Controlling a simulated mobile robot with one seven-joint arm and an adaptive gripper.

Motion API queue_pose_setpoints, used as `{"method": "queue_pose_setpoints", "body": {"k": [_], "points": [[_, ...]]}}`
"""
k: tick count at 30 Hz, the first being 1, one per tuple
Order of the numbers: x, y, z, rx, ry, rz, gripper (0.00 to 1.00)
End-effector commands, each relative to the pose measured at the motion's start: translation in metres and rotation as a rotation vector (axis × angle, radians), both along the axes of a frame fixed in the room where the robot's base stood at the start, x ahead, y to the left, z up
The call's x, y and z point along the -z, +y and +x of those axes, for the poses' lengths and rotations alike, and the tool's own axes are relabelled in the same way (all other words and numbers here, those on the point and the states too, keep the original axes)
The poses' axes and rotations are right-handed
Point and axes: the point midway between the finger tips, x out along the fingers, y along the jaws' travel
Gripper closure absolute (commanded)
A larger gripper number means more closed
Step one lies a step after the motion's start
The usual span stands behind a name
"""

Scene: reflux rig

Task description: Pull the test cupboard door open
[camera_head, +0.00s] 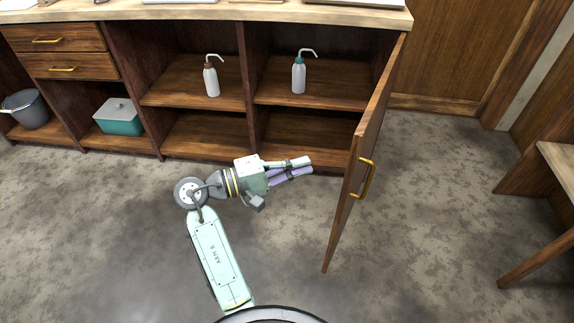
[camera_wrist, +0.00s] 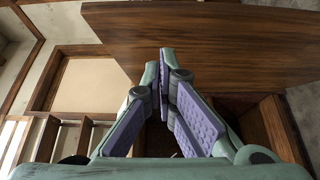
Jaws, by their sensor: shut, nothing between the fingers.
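The test cupboard door (camera_head: 358,170) stands wide open, swung out from the right side of the cupboard into the room. Its yellow handle (camera_head: 367,179) is on the face turned away from my gripper. My gripper (camera_head: 310,166) is shut and empty, in front of the open cupboard and on the inner side of the door, a short way left of it. In the wrist view my fingertips (camera_wrist: 165,58) meet in front of the door's wooden panel (camera_wrist: 225,40). I cannot tell from that view whether they touch it. The handle does not show in the wrist view.
The open cupboard holds a red-topped wash bottle (camera_head: 211,78) and a green-topped wash bottle (camera_head: 299,76) on its upper shelves. A teal box (camera_head: 119,120) and a grey bucket (camera_head: 28,109) stand at the left. A wooden table (camera_head: 560,165) is at the right. The floor between is clear.

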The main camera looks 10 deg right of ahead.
Motion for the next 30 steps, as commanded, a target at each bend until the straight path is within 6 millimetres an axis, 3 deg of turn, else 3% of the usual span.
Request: {"method": "queue_pose_setpoints", "body": {"k": [6, 12, 30], "points": [[-0.001, -0.046, 0.009, 0.002, 0.0, 0.0, 1.0], [-0.001, -0.069, -0.007, -0.001, 0.0, 0.001, 1.0], [0.0, -0.08, -0.012, -0.007, 0.0, 0.0, 1.0]]}}
